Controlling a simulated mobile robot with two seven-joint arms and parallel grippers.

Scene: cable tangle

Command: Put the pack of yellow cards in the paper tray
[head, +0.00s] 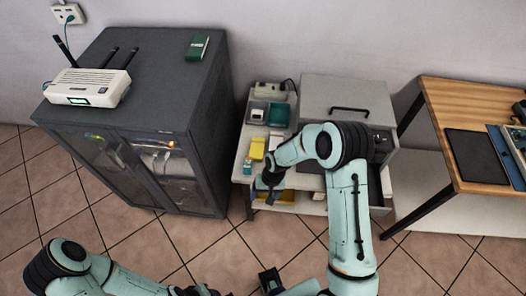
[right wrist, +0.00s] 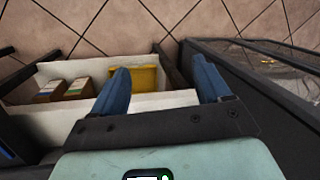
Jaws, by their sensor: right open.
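A small bright yellow block (head: 257,148) lies on the top of the white stand; it looks like the pack of yellow cards. My right gripper (head: 268,190) is open at the stand's front left edge, nearer than that block. In the right wrist view its two blue fingers (right wrist: 163,84) are apart with nothing seen gripped. Beyond and between them, lower down, is a wide yellow thing (right wrist: 145,78) in a white-walled space; I cannot tell whether it is a tray. I cannot tell which thing is the paper tray.
Small boxes (right wrist: 78,87) sit beside the wide yellow thing. A dark cabinet (head: 150,110) is close at left, a wooden table (head: 455,100) at right. Tiled floor is clear in front.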

